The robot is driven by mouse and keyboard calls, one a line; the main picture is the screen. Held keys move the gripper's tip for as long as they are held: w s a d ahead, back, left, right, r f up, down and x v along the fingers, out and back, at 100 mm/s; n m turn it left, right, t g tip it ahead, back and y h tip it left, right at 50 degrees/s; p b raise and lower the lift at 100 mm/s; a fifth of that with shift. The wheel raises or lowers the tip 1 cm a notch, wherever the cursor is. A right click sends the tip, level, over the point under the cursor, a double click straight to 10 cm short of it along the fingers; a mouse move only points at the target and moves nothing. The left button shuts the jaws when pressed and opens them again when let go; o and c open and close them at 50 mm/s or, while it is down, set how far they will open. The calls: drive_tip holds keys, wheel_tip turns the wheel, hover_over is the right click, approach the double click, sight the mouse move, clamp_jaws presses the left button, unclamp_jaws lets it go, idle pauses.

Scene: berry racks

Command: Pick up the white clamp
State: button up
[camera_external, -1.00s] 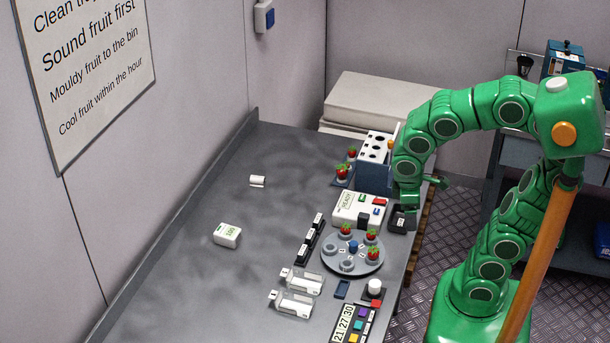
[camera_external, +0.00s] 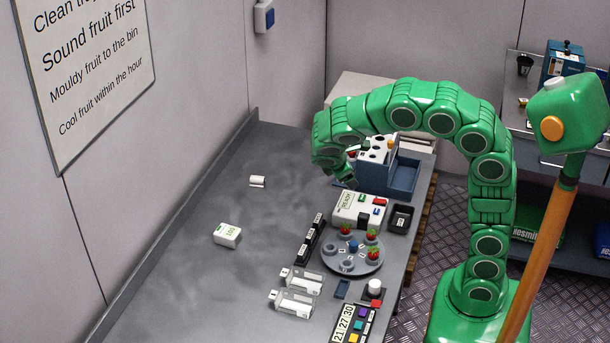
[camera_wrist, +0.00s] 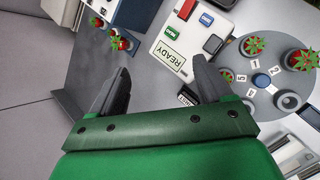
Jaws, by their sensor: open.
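A small white piece (camera_external: 257,181) lies on the left part of the grey bench in the outside view; it may be the white clamp, but it is too small to tell. It does not show in the wrist view. My gripper (camera_external: 346,176) hangs above the bench, to the right of this piece and apart from it. In the wrist view my gripper (camera_wrist: 162,90) has its two dark fingers spread, with nothing between them.
Below my gripper is a white device marked READY (camera_external: 350,208). A round grey carousel (camera_external: 335,262) with strawberries stands nearer. A blue-grey bin (camera_external: 404,176) and a black tray (camera_external: 401,219) are at right. A white block (camera_external: 227,236) sits left; bench around it is clear.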

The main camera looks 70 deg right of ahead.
drive_tip(key=w+d+f+n+t+h, duration=0.1)
drive_tip(key=w+d+f+n+h, duration=0.15)
drive_tip(key=w, duration=0.55)
drive_tip(key=w+d+f+n+h, duration=0.1)
drive_tip(key=w+d+f+n, duration=0.15)
drive_tip(key=w, duration=0.65)
drive_tip(key=n+t+h, duration=0.3)
drive_tip(key=n, duration=0.4)
approach(257, 178)
drive_tip(key=shift+y+x, duration=0.25)
drive_tip(key=shift+x, duration=4.7)
drive_tip(key=shift+r, duration=0.1)
drive_tip(key=c, duration=1)
